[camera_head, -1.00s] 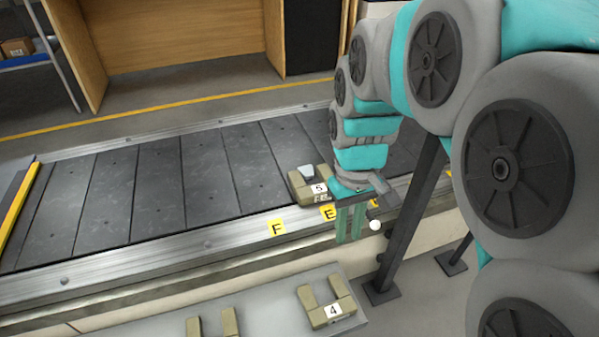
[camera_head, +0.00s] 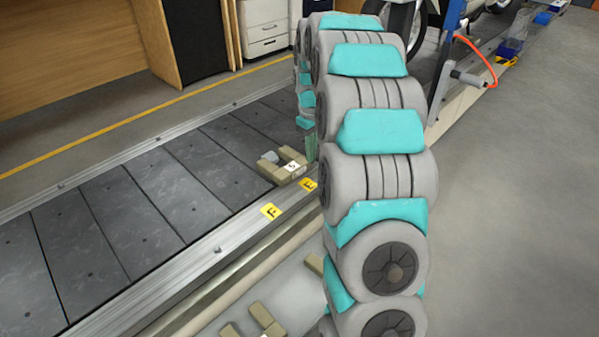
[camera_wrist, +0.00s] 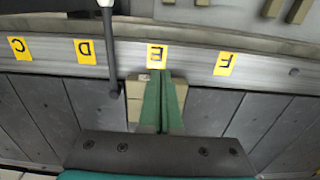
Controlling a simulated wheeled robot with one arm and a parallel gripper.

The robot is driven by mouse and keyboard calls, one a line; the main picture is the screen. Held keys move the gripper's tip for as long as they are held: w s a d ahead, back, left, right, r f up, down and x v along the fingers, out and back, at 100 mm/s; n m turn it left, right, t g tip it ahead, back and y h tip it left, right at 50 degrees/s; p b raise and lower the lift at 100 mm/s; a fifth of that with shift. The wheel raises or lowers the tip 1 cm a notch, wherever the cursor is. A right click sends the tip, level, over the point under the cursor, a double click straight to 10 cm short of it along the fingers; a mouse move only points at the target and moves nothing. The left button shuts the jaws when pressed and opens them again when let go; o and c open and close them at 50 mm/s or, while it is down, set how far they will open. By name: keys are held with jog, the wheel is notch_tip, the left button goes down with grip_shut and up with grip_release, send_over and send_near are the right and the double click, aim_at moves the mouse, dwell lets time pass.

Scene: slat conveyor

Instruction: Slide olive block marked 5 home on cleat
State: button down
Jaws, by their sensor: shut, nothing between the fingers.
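The olive U-shaped block marked 5 (camera_head: 282,176) lies on the slat conveyor near its front edge, beside the yellow E tag. The blue-grey cleat (camera_head: 270,157) shows at the block's far side, by its arms; how deep it sits between them I cannot tell. My gripper (camera_head: 311,147) is just right of the block, mostly hidden by my arm. In the wrist view my gripper (camera_wrist: 162,88) is shut and empty, its green fingers in front of the olive block (camera_wrist: 135,98). They cover the block's middle and hide the cleat; I cannot tell if they touch the block.
The conveyor's metal rail carries yellow tags E (camera_head: 309,184) and F (camera_head: 271,210); D (camera_wrist: 85,51) and C (camera_wrist: 19,48) show in the wrist view. A dark post (camera_wrist: 108,50) stands near D. Other olive blocks (camera_head: 266,318) lie on a lower shelf in front. Slats left of the block are clear.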

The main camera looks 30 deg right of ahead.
aim_at(300, 181)
notch_tip(300, 181, down, 10)
jog(key=shift+r, duration=0.2)
jog(key=shift+w+f+p, duration=0.2)
jog(key=shift+p, duration=0.1)
jog(key=shift+w+a+r, duration=0.1)
jog(key=shift+w+a, duration=0.1)
jog(key=shift+w, duration=0.3)
jog(key=shift+w+a, duration=0.15)
jog(key=shift+w, duration=0.35)
jog(key=shift+w+a, duration=0.3)
jog(key=shift+w, duration=0.35)
jog(key=w, duration=0.2)
jog(key=w+a, duration=0.2)
jog(key=w, duration=0.1)
jog(key=shift+w, duration=0.35)
